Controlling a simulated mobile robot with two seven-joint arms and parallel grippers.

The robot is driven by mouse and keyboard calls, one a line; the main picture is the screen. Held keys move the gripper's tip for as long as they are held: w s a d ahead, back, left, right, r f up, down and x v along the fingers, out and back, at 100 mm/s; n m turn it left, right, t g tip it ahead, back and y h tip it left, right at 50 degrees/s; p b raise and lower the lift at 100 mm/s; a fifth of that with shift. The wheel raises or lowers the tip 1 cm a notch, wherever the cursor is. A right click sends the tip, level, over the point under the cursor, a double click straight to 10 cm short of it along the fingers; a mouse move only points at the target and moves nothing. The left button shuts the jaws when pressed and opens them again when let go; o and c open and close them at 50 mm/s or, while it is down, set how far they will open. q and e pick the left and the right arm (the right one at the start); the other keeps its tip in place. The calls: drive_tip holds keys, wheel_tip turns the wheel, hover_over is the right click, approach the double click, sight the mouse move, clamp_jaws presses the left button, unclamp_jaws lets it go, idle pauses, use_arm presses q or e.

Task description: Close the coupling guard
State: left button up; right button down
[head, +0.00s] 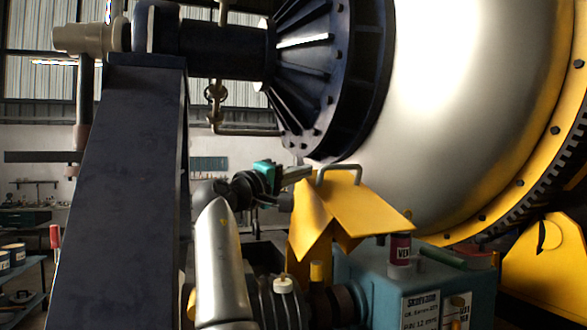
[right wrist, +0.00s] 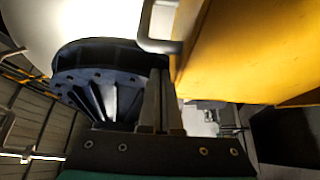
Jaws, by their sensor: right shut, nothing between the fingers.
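The yellow coupling guard (head: 360,208) is a bent sheet-metal cover in the middle of the head view, with a grey bar handle (head: 340,169) at its upper edge. It stands tilted above the dark coupling and shaft parts (head: 285,300), leaving them exposed. My right gripper (head: 304,172) is shut and empty, its fingertips just left of the handle. In the right wrist view, the closed fingers (right wrist: 159,98) point towards the guard's edge, with the yellow panel (right wrist: 245,55) to their right and the handle (right wrist: 155,40) just beyond their tips. My left gripper is out of view.
A thick dark post (head: 120,190) rises at left. The large steel and yellow drum (head: 460,110) with its dark ribbed hub (head: 318,85) hangs close above.

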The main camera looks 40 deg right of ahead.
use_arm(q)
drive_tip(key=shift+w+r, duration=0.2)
use_arm(e)
drive_tip(key=shift+s+a+f, duration=0.1)
drive_tip(key=shift+s+f, duration=0.1)
drive_tip(key=shift+s, duration=0.25)
drive_tip(key=shift+s+f, duration=0.2)
drive_tip(key=shift+s, duration=0.25)
